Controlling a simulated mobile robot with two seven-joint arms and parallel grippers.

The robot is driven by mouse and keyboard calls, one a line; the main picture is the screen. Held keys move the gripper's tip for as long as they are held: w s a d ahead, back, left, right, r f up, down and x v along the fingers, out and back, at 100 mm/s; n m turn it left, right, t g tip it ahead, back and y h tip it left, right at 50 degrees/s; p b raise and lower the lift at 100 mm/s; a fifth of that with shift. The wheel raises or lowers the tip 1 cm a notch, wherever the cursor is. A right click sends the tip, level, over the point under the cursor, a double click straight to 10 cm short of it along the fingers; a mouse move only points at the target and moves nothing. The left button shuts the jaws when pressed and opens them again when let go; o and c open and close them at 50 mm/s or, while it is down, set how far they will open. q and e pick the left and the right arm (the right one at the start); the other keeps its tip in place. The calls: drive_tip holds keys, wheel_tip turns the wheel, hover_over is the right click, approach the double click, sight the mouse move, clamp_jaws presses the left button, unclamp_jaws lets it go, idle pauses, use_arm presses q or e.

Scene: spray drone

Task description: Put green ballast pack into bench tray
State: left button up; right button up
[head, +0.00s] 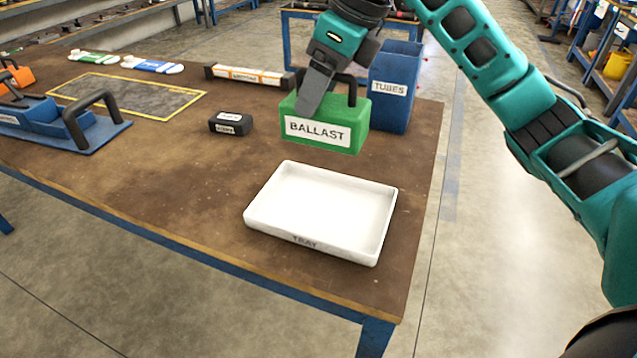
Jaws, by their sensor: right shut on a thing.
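The green ballast pack (341,117) has a white BALLAST label and a dark handle on top. It is on or just above the brown bench, behind the tray; I cannot tell whether it touches the bench. My right gripper (314,98) reaches down from above and is shut on the pack at its handle, hiding part of its top left. The white bench tray (320,212) lies near the bench's front right corner, in front of the pack, and is empty. My left gripper is not in view.
A blue TUBES bin (394,88) stands just right of and behind the pack. A small black box (231,123) and a long white-orange item (246,75) lie to its left. A blue handled piece (70,128) and a yellow-edged mat (127,95) are farther left. The bench's front middle is clear.

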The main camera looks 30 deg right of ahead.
drive_tip(key=shift+w+f+b, duration=0.1)
drive_tip(key=shift+f+b, duration=1.35)
drive_tip(key=shift+f, duration=6.5)
drive_tip(key=o, duration=1.3)
drive_tip(key=shift+f, duration=0.25)
drive_tip(key=shift+c, duration=0.2)
drive_tip(key=o, duration=0.4)
drive_tip(key=shift+o, duration=0.2)
drive_tip(key=shift+r, duration=0.1)
